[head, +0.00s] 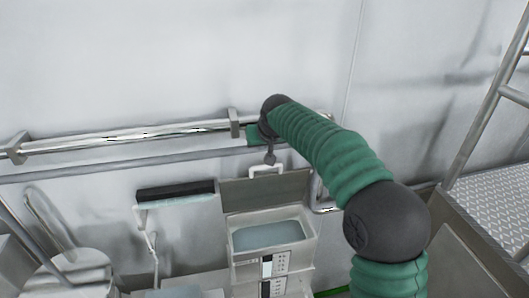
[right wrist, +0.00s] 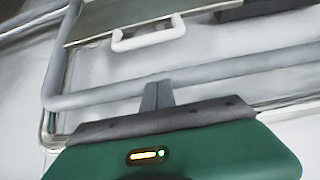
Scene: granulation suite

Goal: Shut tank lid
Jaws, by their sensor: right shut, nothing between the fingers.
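The tank (head: 305,246) is an open light-grey box with bluish contents, low in the middle of the head view. Its grey lid (head: 292,188) stands raised at the tank's back edge, with a white handle (head: 267,168) on its upper edge. In the right wrist view the lid (right wrist: 120,14) and handle (right wrist: 148,38) are at the top. My right gripper (head: 270,159) points down just above and behind the handle. Its narrow fingers (right wrist: 157,88) are shut and empty, apart from the handle in the wrist view. My left gripper is out of view.
A shiny wall rail (head: 130,134) and a grey pipe (head: 120,165) run behind the tank. A black-topped lid or panel (head: 176,191) stands to its left. A metal stair platform (head: 495,190) is at the right.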

